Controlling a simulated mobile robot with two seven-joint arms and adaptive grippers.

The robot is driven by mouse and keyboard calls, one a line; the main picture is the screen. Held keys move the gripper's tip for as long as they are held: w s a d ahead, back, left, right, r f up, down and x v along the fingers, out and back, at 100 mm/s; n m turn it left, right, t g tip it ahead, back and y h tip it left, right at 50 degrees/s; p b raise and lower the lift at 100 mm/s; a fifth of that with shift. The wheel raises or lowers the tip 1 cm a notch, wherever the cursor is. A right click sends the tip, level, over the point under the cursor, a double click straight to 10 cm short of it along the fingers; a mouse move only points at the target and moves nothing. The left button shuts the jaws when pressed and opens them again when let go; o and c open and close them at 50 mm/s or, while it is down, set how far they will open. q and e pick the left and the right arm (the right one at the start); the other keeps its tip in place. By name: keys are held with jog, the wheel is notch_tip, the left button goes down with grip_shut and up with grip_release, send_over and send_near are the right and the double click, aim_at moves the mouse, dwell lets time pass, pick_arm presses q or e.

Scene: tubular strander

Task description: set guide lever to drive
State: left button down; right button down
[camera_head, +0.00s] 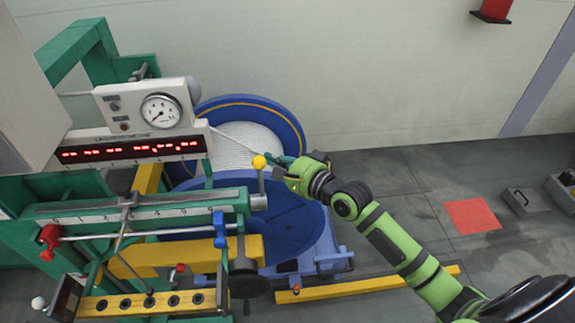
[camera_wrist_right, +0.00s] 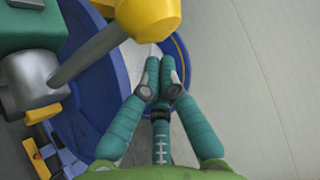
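A lever with a yellow ball knob (camera_head: 259,162) stands nearly upright at the right end of the green guide beam, on a grey round hub (camera_head: 258,201). In the right wrist view the yellow knob (camera_wrist_right: 148,15) is large at the top, and its rod slants down left to the grey hub (camera_wrist_right: 32,82). My right gripper (camera_head: 274,158) is just right of the knob. In its wrist view the fingertips (camera_wrist_right: 160,62) are together with nothing between them, below the knob and apart from it in the picture. My left gripper is not in view. No drive marking is readable.
A panel with a gauge (camera_head: 160,111) and red digits stands behind left. A blue reel (camera_head: 285,220) lies below my gripper. The floor to the right is mostly clear, with a red square (camera_head: 472,216).

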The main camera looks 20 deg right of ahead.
jog(key=s, duration=0.1)
jog(key=s+a+p, duration=0.1)
jog(key=s+p, duration=0.1)
jog(key=shift+s+a+r, duration=0.25)
jog(key=shift+a+r, duration=0.1)
jog(key=shift+a, duration=0.05)
jog(key=s+t+b, duration=0.1)
jog(key=s+n+t+b, duration=0.1)
jog(key=shift+a+r+n+y+b, duration=0.2)
jog(key=shift+a+n+y+b, duration=0.05)
jog(key=shift+n+y+b, duration=0.1)
jog(key=shift+w, duration=0.15)
